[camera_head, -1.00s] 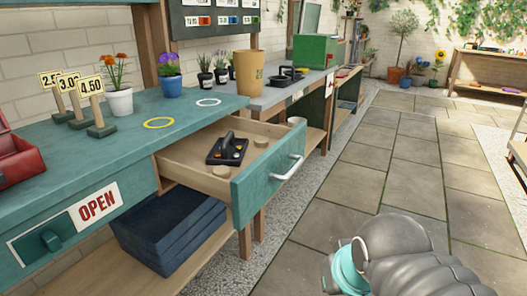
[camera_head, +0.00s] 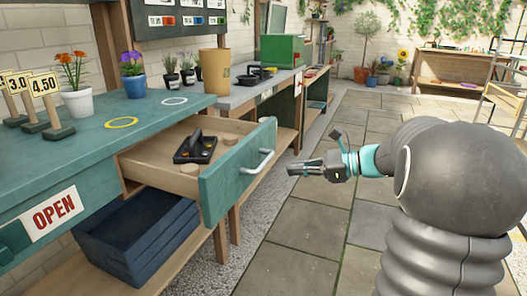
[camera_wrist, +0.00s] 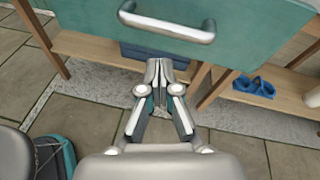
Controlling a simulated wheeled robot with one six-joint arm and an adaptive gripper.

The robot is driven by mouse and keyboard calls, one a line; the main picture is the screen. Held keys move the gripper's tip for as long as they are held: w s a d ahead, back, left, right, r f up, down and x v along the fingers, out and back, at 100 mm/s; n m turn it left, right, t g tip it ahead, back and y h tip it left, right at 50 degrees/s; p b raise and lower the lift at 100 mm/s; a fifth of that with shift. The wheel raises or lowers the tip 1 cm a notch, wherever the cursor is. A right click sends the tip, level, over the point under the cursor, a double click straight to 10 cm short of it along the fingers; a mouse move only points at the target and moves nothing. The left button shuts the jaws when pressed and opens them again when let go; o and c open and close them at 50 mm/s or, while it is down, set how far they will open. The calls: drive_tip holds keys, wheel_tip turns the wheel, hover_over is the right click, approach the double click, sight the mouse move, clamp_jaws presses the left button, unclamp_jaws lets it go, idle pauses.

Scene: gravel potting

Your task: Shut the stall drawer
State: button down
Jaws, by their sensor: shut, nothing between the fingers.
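The stall drawer (camera_head: 235,171) stands pulled out from the teal stall, with a teal front and a silver bar handle (camera_head: 257,161). Inside it lie a black tray (camera_head: 194,147) with small items and a round tan disc (camera_head: 229,140). My gripper (camera_head: 291,170) is to the right of the drawer front, a little apart from the handle and lower than it. In the wrist view my gripper (camera_wrist: 157,66) is shut and empty, with the handle (camera_wrist: 166,28) ahead of it at the top.
The stall counter (camera_head: 95,130) holds price signs, flower pots and two rings. Blue crates (camera_head: 140,235) sit on the shelf below the drawer. A blue item (camera_wrist: 254,87) lies on a low shelf in the wrist view. The paved floor (camera_head: 290,240) right of the stall is open.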

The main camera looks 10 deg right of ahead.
drive_tip(key=w+d+m+t+y, duration=0.1)
drive_tip(key=w+d+m+t, duration=0.25)
drive_tip(key=d, duration=0.45)
approach(264, 147)
drive_tip(key=x, duration=0.7)
drive_tip(key=shift+w, duration=0.1)
drive_tip(key=shift+d, duration=0.1)
